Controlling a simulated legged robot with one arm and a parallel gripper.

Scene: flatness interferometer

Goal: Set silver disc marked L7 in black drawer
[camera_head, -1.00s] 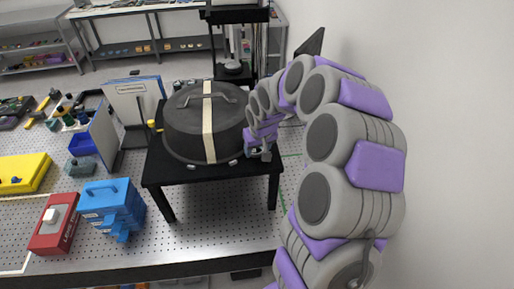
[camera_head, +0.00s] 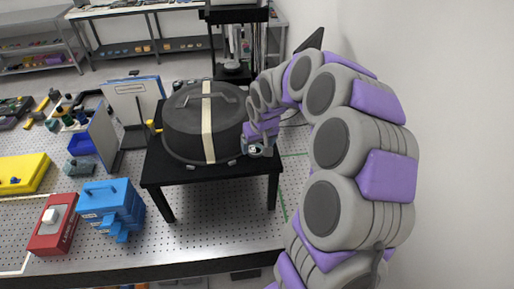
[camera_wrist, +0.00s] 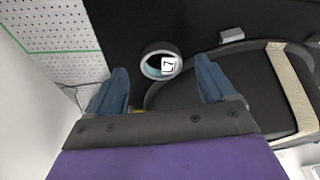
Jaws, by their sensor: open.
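The silver disc marked L7 (camera_wrist: 148,69) lies on the black table at the edge of the black domed lid, in the wrist view. It looks like a short ring with a white L7 label on its dark centre. It also shows small in the head view (camera_head: 256,151), by the table's right corner. My gripper (camera_wrist: 161,66) is open, its two blue fingers spread on either side of the disc in the picture. I cannot tell the height between them. In the head view my gripper (camera_head: 262,143) is small and partly hidden. I cannot make out a black drawer.
The black lid (camera_head: 188,125) with a pale strap fills most of the small black table (camera_head: 163,180). A blue drawer box (camera_head: 112,205), a red box (camera_head: 53,225) and a yellow case (camera_head: 22,172) stand left. The perforated bench in front of the table is clear.

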